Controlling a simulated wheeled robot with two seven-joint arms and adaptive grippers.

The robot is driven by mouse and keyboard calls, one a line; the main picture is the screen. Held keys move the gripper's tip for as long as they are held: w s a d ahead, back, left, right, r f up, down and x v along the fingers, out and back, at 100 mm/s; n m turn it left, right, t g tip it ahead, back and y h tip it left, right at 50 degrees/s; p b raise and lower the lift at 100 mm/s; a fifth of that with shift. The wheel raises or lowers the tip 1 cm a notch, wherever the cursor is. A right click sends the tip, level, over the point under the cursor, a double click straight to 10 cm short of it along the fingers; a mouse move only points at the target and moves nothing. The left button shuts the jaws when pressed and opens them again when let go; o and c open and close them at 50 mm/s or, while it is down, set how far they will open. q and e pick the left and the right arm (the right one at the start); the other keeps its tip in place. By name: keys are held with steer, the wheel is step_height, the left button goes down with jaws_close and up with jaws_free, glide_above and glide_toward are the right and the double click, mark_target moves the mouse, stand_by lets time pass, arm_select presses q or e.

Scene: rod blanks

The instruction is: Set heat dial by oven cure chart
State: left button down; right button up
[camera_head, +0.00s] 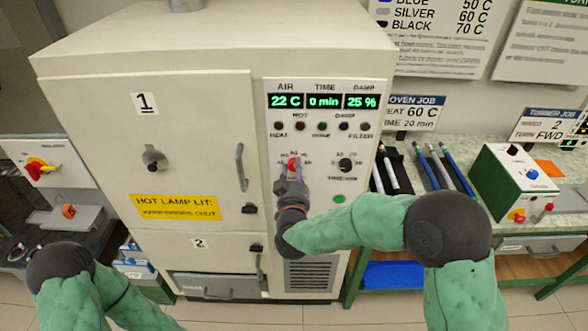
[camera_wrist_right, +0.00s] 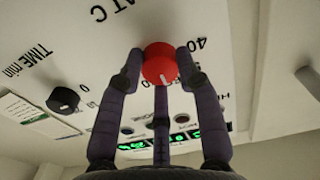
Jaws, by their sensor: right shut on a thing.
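The red heat dial (camera_head: 293,163) is on the oven's control panel (camera_head: 342,205), below the lamps. My right gripper (camera_head: 291,174) is shut on it, and its purple fingers hide part of the scale. In the right wrist view the red dial (camera_wrist_right: 160,62) sits between the fingers, with a white mark on its face; the exact setting cannot be read. The display (camera_head: 324,101) shows AIR 22 C, TIME 0 min, DAMP 25 %. The cure chart (camera_head: 437,30) reads blue 50 C, silver 60 C, black 70 C. The oven job card (camera_head: 414,113) reads 60 C, 20 min. My left gripper is out of view.
The black time dial (camera_head: 345,165) is just right of the heat dial, with a green button (camera_head: 339,199) below. Oven door 1 (camera_head: 146,150) is shut, with a handle near my right gripper. Rods (camera_head: 440,168) and a green-and-white box (camera_head: 520,180) occupy the right bench.

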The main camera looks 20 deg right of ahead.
steer(key=shift+s+f, duration=0.1)
steer(key=shift+f, duration=0.2)
steer(key=o, duration=1.2)
steer(key=shift+c, duration=0.2)
steer(key=shift+r, duration=0.1)
steer(key=shift+s+a, duration=0.15)
steer(key=shift+s, duration=0.2)
steer(key=v, duration=1.1)
